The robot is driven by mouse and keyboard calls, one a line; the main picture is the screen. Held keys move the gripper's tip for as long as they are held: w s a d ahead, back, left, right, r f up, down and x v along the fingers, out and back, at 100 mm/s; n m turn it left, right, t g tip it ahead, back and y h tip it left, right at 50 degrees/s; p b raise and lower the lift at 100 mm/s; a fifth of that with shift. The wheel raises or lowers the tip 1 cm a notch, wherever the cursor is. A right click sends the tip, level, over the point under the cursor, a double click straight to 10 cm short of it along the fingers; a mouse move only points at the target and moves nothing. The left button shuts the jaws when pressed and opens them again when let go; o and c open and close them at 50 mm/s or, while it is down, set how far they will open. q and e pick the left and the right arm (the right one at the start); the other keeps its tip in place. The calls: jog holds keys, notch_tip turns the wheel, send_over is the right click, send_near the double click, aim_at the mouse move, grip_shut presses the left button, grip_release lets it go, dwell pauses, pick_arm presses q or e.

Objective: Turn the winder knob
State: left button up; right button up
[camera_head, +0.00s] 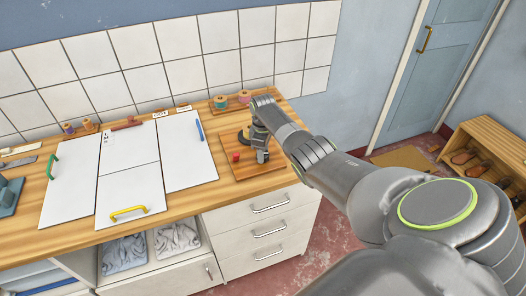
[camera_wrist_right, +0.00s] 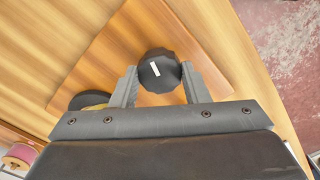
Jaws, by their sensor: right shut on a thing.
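The winder knob (camera_wrist_right: 157,78) is black and faceted, with a white mark on top. It stands on a wooden board in the right wrist view. My right gripper (camera_wrist_right: 160,72) has one finger on each side of it and is shut on it. In the head view my right gripper (camera_head: 262,156) reaches down to the board near the right end of the counter, and I cannot make out the knob clearly there. My left gripper is not in view.
The wooden board (camera_head: 240,172) also carries a small red knob (camera_head: 236,157) and a dark round part with yellow (camera_head: 245,134). Spools (camera_head: 220,101) stand behind it. White panels (camera_head: 190,160) with coloured handles lie to the left. Drawers (camera_head: 265,225) are below.

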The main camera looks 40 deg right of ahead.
jog(key=n, duration=0.5)
jog(key=shift+w+n, duration=0.1)
jog(key=shift+n, duration=0.3)
dwell(0.4)
jog(key=o, duration=1)
jog(key=shift+c, duration=0.2)
jog(key=shift+r, duration=0.1)
notch_tip(320, 180, up, 17)
jog(key=b, duration=0.2)
jog(key=shift+r, duration=0.15)
